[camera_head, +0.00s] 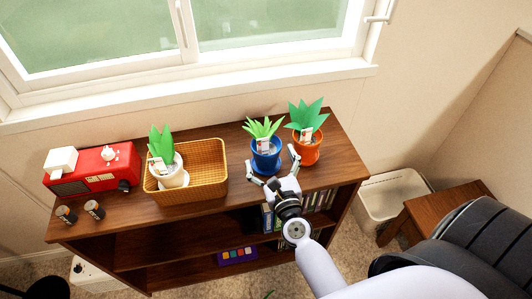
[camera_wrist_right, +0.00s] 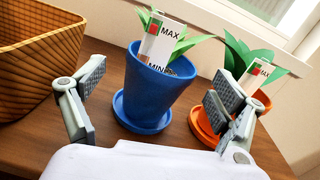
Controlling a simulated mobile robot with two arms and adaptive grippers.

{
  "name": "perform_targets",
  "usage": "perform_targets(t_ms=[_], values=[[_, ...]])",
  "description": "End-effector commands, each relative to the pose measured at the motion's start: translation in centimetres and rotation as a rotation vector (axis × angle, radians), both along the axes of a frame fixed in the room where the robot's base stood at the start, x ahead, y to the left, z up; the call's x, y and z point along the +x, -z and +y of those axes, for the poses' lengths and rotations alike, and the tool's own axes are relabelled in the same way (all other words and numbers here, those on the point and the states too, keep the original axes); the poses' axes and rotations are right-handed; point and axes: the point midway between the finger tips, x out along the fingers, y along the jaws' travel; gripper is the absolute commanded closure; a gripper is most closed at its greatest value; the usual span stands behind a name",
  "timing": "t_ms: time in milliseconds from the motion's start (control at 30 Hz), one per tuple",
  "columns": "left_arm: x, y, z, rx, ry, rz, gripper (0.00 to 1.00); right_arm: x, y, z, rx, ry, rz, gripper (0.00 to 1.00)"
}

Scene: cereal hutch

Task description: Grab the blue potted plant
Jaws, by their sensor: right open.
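The blue potted plant (camera_head: 265,147) stands upright on its blue saucer near the right part of the wooden shelf top. It has light green leaves and a white card marked MAX. In the right wrist view the blue pot (camera_wrist_right: 152,92) stands ahead, between my open fingers. My right gripper (camera_head: 274,177) is in front of the pot, fingers spread and empty; in the right wrist view the fingers (camera_wrist_right: 158,105) sit left and right of the pot, apart from it. My left gripper is not in view.
An orange potted plant (camera_head: 306,144) stands close on the right, partly behind my right finger in the wrist view. A wicker basket (camera_head: 210,162) holding a white potted plant (camera_head: 168,168) is on the left. A red radio (camera_head: 98,167) and two small cylinders (camera_head: 81,213) lie farther left.

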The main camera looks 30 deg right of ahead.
Motion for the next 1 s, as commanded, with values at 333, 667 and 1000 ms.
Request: perform_targets(t_ms=[333,667,1000], values=[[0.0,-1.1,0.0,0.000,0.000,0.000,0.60,4.3,0.3,-1.1,-0.001,0.000,-0.002,0.10],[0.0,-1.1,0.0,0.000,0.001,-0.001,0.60,5.1,0.5,-1.3,-0.001,0.000,0.000,0.10],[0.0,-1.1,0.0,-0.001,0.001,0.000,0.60,5.1,0.5,-1.3,-0.001,0.000,0.000,0.32]])
